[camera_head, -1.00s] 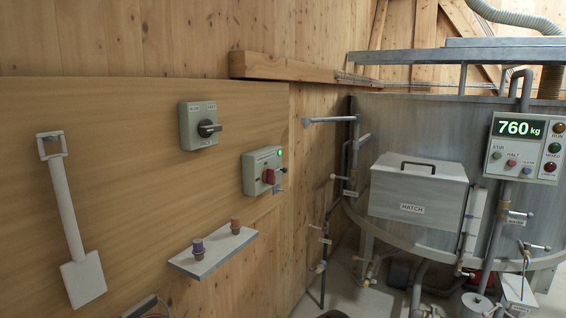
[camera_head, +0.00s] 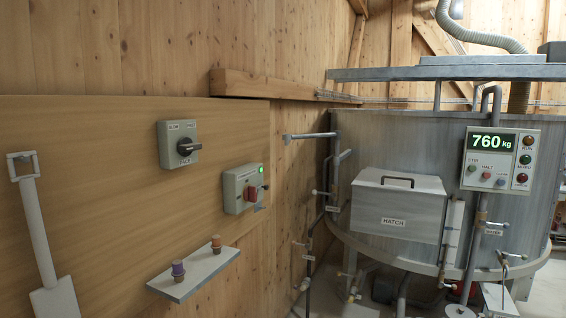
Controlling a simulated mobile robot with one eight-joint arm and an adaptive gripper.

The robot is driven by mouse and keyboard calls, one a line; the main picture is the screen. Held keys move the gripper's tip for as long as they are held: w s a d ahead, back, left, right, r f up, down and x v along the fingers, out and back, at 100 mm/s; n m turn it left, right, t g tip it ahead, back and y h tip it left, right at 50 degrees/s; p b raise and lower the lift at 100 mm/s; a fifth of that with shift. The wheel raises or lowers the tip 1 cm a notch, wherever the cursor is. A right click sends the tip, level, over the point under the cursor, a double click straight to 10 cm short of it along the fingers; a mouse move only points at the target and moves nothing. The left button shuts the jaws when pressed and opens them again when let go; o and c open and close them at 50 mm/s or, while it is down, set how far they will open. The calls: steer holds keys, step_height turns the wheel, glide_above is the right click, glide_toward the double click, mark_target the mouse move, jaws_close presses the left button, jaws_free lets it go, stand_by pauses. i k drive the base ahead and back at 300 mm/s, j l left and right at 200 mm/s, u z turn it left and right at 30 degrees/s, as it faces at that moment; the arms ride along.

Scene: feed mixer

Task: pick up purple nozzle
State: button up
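The purple nozzle (camera_head: 178,270) stands upright on a small grey shelf (camera_head: 205,273) fixed to the wooden wall, at the lower left of the head view. An orange-brown nozzle (camera_head: 216,244) stands on the same shelf, behind it and to the right. Both have a darker lower part. My gripper does not show in the head view, and nothing touches either nozzle.
A white shovel (camera_head: 45,245) hangs left of the shelf. A rotary switch box (camera_head: 180,144) and a box with a red knob (camera_head: 243,188) are above the shelf. The mixer tank (camera_head: 370,140) with its hatch (camera_head: 398,203), pipes and valves stands to the right.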

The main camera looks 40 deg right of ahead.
mark_target(178, 272)
steer(key=i+l+u, duration=0.1)
steer(key=l, duration=0.25)
steer(key=i+l, duration=0.2)
steer(key=l, duration=0.15)
steer(key=i+l+u, duration=0.25)
steer(key=l, duration=0.45)
steer(key=i+l+u, duration=0.1)
steer(key=l, duration=0.25)
steer(key=i, duration=0.1)
